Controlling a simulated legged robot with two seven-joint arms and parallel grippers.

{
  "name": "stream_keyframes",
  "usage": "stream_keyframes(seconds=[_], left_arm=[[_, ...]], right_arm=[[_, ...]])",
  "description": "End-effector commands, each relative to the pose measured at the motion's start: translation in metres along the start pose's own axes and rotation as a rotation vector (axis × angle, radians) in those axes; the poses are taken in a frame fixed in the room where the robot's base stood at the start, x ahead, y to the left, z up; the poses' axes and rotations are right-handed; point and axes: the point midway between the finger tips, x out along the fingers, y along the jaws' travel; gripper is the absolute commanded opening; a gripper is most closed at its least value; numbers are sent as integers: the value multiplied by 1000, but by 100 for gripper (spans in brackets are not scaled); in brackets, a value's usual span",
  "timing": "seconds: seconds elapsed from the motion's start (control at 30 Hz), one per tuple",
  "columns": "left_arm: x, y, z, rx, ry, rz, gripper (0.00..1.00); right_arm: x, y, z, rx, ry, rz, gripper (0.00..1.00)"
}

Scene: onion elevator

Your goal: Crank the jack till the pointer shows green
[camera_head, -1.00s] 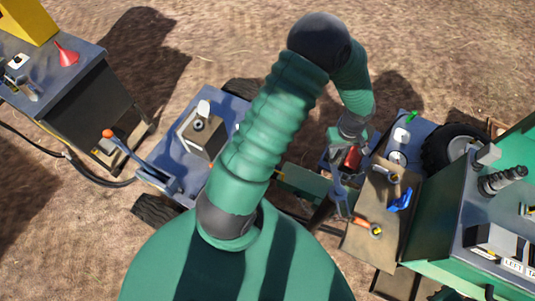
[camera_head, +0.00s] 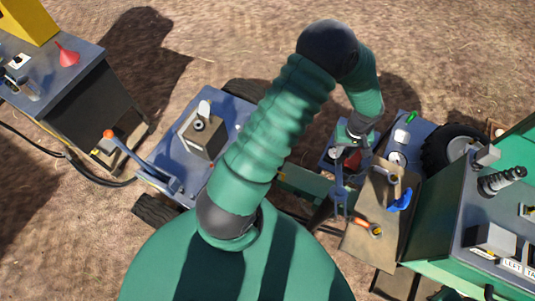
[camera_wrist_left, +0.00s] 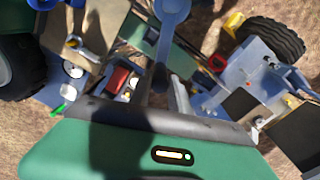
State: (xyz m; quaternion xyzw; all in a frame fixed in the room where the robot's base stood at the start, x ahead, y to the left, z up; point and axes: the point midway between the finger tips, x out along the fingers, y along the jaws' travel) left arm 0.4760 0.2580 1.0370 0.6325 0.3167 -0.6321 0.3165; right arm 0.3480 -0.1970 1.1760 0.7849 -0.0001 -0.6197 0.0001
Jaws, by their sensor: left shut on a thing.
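My left gripper (camera_head: 346,149) is at the end of the green arm, over the blue jack area right of centre. In the left wrist view the gripper (camera_wrist_left: 162,88) is shut on the dark grip at the end of a blue crank (camera_wrist_left: 170,25). The crank also shows in the head view (camera_head: 340,195), reaching down the picture from the gripper. A red part (camera_wrist_left: 121,79) sits beside it, partly hidden by my wrist in the head view. I cannot make out the jack's pointer or which colour it shows. My right gripper is not in view.
A tan board (camera_head: 362,240) with an orange-handled tool (camera_head: 369,229) and a blue item (camera_head: 400,199) lies right of the crank. A green machine (camera_head: 450,240) and a black wheel (camera_head: 455,148) stand farther right. A blue trailer (camera_head: 175,160) with an orange-tipped lever (camera_head: 108,133) is left.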

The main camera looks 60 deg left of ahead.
Motion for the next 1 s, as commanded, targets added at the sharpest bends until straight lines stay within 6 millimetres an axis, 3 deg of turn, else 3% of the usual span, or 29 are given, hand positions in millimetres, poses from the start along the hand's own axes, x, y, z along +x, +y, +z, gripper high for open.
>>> stream_keyframes(seconds=[0.13,1.0], left_arm=[[-1,11,-2,55,8,13,0],[0,28,2,212,6,11,0]], right_arm=[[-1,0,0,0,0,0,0],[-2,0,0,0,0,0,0]])
